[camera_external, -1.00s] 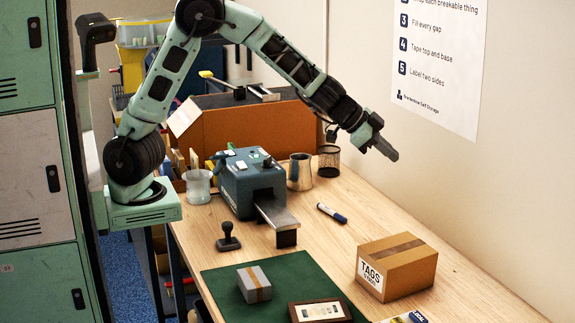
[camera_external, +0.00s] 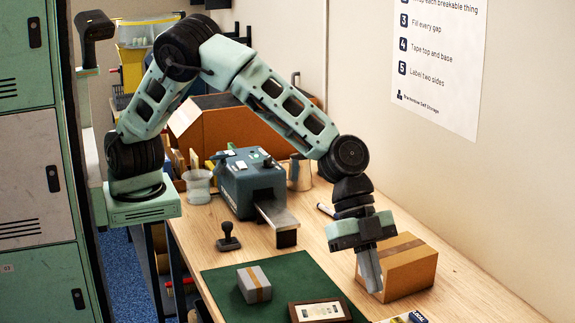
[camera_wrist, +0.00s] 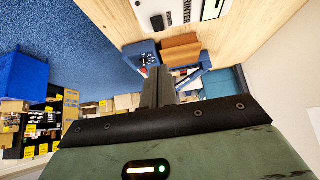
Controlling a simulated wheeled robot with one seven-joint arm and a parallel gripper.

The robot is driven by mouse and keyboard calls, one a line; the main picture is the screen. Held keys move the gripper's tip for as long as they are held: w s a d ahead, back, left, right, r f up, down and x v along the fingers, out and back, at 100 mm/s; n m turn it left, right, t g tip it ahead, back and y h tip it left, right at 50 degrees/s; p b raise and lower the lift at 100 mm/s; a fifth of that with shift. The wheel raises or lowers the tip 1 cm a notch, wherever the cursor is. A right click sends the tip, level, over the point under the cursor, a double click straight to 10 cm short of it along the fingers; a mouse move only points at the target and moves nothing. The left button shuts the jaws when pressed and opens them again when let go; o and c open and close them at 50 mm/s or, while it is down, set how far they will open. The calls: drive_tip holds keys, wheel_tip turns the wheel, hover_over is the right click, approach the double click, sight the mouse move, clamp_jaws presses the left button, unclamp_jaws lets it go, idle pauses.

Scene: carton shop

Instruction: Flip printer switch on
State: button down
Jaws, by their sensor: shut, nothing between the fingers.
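The blue-grey printer (camera_external: 238,187) stands on the bench in the external view, with small controls on its top and a metal tray at its front. In the wrist view a white plate (camera_wrist: 182,12) lettered "PRINTER" lies at the top edge, partly cut off, with a dark-framed slot showing green. I cannot make out the position of any switch. My gripper (camera_external: 371,283) points down in front of the TAGS carton, shut and empty, to the right of the printer and apart from it. Its fingers also show in the wrist view (camera_wrist: 158,78).
The carton (camera_external: 408,272) stands behind my fingers, its label hidden by them. A green mat (camera_external: 220,284) holds a small grey box (camera_external: 254,285) and a framed card (camera_external: 319,311). A stamp (camera_external: 228,237) stands left of the printer tray. The wall bounds the right.

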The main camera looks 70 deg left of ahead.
drive_tip(key=shift+f, duration=0.1)
drive_tip(key=p+x, duration=0.1)
drive_tip(key=x, duration=0.9)
drive_tip(key=shift+f, duration=0.1)
drive_tip(key=shift+w+a+f, duration=0.1)
drive_tip(key=shift+a+f, duration=0.05)
drive_tip(key=shift+f, duration=0.4)
drive_tip(key=shift+a+f, duration=0.1)
drive_tip(key=shift+f, duration=1.1)
drive_tip(key=shift+a+f, duration=0.1)
drive_tip(key=f+b, duration=0.1)
drive_tip(key=b, duration=0.2)
drive_tip(key=shift+a+f+h+b, duration=0.2)
drive_tip(key=shift+h+b, duration=0.1)
drive_tip(key=shift+h, duration=0.1)
drive_tip(key=shift+d+r+p, duration=0.1)
drive_tip(key=shift+r+p, duration=0.35)
drive_tip(key=shift+p, duration=0.2)
drive_tip(key=shift+r, duration=0.2)
drive_tip(key=shift+r+p, duration=0.65)
drive_tip(key=shift+p, duration=0.7)
